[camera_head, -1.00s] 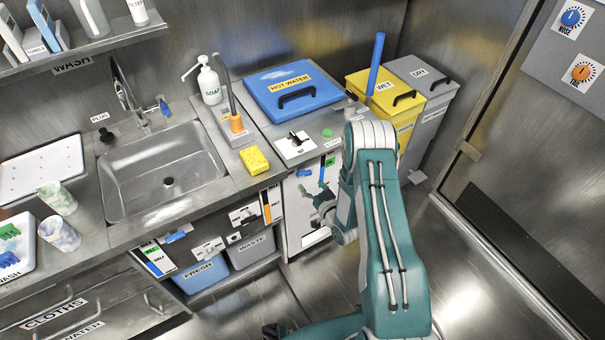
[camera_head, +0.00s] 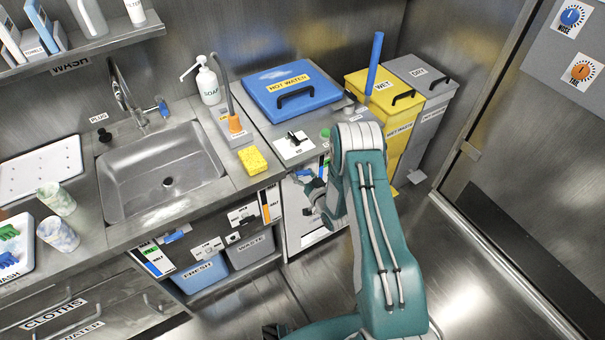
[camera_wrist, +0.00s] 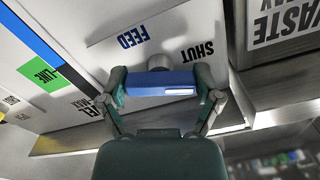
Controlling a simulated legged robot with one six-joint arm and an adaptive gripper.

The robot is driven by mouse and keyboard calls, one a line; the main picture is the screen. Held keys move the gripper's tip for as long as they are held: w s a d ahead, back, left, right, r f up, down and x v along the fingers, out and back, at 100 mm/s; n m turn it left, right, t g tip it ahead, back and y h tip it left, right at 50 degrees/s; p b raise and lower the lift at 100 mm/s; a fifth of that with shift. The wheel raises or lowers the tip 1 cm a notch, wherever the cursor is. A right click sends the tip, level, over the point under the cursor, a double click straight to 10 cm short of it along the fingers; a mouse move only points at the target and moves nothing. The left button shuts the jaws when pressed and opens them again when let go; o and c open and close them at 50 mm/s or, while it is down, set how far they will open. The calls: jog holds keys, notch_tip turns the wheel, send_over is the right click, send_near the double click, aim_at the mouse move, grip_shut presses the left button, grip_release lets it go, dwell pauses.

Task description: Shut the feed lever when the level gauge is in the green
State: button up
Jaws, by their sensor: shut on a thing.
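The blue feed lever (camera_wrist: 160,88) lies crosswise between my fingers in the wrist view. My gripper (camera_wrist: 163,92) is shut on it. The lever sits in front of a grey pivot, beside the upside-down labels FEED (camera_wrist: 132,37) and SHUT (camera_wrist: 195,55). The level gauge (camera_wrist: 62,62) is at upper left in the wrist view, a blue strip with a green band marked LINE (camera_wrist: 40,75) alongside. The blue appears to run beside the green; its exact end is unclear. In the head view my gripper (camera_head: 315,187) is at the cabinet front, and my arm partly hides the gauge.
The counter above holds a yellow sponge (camera_head: 253,160), a blue hot water lid (camera_head: 293,93) and a small black switch (camera_head: 294,138). The floor in front is clear.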

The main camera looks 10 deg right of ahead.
jog(key=shift+n, duration=2.1)
jog(key=shift+r, duration=0.1)
jog(key=o, duration=0.9)
jog(key=v, duration=1.2)
